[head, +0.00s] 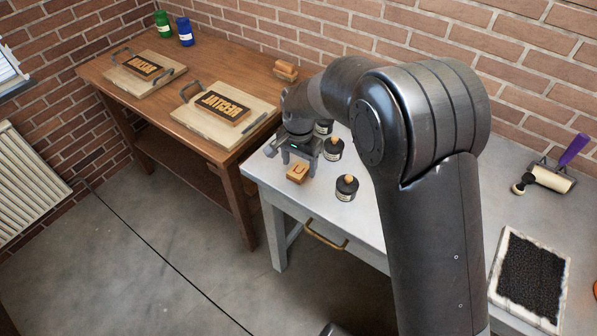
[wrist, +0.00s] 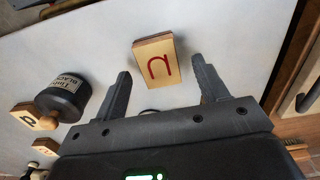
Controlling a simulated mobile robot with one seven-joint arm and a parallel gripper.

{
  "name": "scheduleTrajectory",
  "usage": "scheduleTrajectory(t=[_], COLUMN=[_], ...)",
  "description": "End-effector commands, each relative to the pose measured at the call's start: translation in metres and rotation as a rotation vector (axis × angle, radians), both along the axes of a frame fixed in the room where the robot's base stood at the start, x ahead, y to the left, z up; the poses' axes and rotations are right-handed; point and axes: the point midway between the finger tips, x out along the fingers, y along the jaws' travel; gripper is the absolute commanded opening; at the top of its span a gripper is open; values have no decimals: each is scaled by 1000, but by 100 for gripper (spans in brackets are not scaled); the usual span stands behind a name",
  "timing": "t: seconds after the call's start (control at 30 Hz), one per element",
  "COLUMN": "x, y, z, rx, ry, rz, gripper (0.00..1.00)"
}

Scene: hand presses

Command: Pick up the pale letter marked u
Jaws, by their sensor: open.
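The pale wooden block with a red letter u (wrist: 155,62) lies on the light grey table, letter side up and turned in the wrist view. It also shows near the table's front left corner in the head view (head: 297,174). My gripper (wrist: 163,82) is open and empty. In the wrist view the block lies just beyond the fingertips, roughly centred between them. In the head view my gripper (head: 303,156) is just behind the block and above the table. I cannot tell the exact height gap.
A black ink jar (wrist: 66,94) and pale letter blocks (wrist: 36,117) lie left of my gripper in the wrist view. Black jars (head: 346,188) stand close right of it in the head view. A wooden bench (head: 190,125) with presses is at left; a dark-filled tray (head: 495,276) is far right.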

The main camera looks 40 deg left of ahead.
Motion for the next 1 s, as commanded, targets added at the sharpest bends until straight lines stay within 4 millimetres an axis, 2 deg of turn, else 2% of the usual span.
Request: scheduleTrajectory(t=[0.13, 0.4, 0.9, 1.0], x=[0, 1, 1, 1], y=[0, 0, 0, 0], z=[-14, -16, -15, -15], rx=[-1, 1, 0, 1], ry=[0, -1, -1, -1], rz=[0, 0, 0, 0], gripper=[66, 65, 24, 18])
